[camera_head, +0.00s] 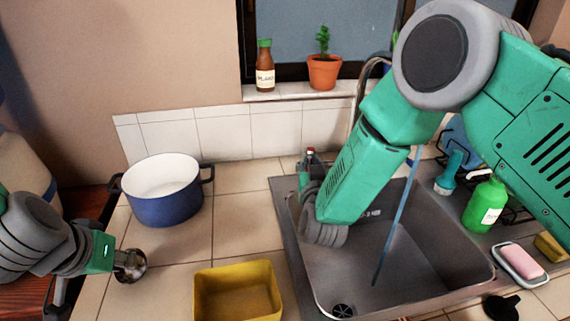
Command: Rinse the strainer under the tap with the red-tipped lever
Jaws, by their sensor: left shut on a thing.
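My left gripper (116,264) is at the left, over the tiled counter. It is shut on a small, dark metallic round thing that looks like the strainer (135,270). My right arm reaches across the sink (440,250) to its back left rim. The right gripper (309,166) is there, mostly hidden by its own wrist, so its fingers cannot be made out. A small red tip, likely the lever (310,151), shows right at that gripper. The tap (372,66) is partly hidden behind my right arm. A blue stream of water (394,225) falls into the sink.
A blue pot (166,208) stands behind the left gripper. A yellow bin (237,293) stands between that gripper and the sink. A green bottle (484,205) and pink soap on a dish (522,261) are right of the sink. A bottle and potted plant stand on the sill.

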